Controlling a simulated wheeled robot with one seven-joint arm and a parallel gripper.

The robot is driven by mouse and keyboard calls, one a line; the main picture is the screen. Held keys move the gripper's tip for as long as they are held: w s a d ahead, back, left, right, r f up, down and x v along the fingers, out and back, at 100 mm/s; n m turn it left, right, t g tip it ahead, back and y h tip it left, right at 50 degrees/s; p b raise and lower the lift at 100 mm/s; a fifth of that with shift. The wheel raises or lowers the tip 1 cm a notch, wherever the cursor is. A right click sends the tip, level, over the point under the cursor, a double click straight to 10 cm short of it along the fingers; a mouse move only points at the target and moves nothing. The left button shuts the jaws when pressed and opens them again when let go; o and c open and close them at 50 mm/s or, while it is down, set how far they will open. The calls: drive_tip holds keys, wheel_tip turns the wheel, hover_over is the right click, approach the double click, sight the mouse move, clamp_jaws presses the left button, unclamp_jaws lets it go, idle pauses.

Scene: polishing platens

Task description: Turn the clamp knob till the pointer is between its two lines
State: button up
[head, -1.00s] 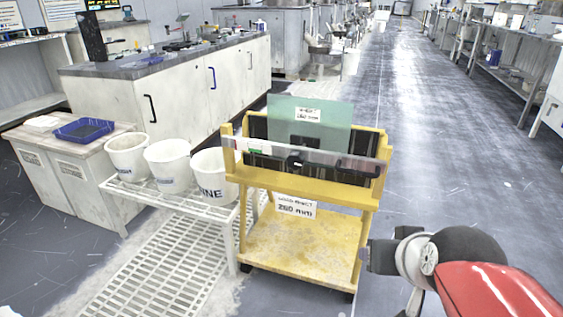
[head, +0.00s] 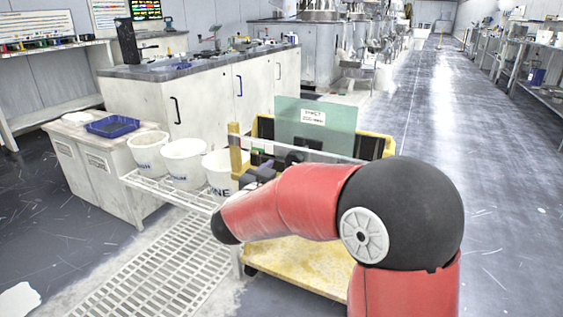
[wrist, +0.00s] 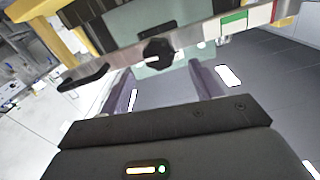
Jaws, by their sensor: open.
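The clamp knob (wrist: 158,52) is black and lobed, on a pale bar (wrist: 190,38) in the wrist view. A thin light rod or pointer extends beside it. A green and white marking (wrist: 233,20) sits on the bar to the right; I cannot make out two separate lines. My gripper (wrist: 160,72) is open, its two purple-grey fingers pointing at the bar, with the knob ahead of the gap and nothing held. In the head view my arm hides most of the knob area, and my gripper (head: 265,167) is small and partly covered.
A black handle (wrist: 85,78) juts from the bar left of the knob. The yellow cart (head: 300,262) carries a greenish glass sheet (head: 318,116). White buckets (head: 183,160) stand on a rack to the left. The aisle floor on the right is clear.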

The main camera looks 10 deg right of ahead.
sight(293, 163)
drive_tip(key=x, duration=0.7)
drive_tip(key=shift+w+d, duration=0.1)
drive_tip(key=shift+d, duration=0.1)
drive_tip(key=shift+c, duration=0.2)
drive_tip(key=c, duration=0.9)
drive_tip(key=m+b, duration=0.4)
drive_tip(key=shift+f, duration=0.2)
drive_tip(key=shift+d+r+m+b, duration=0.1)
drive_tip(key=shift+m+b, duration=1.9)
drive_tip(key=shift+m, duration=0.7)
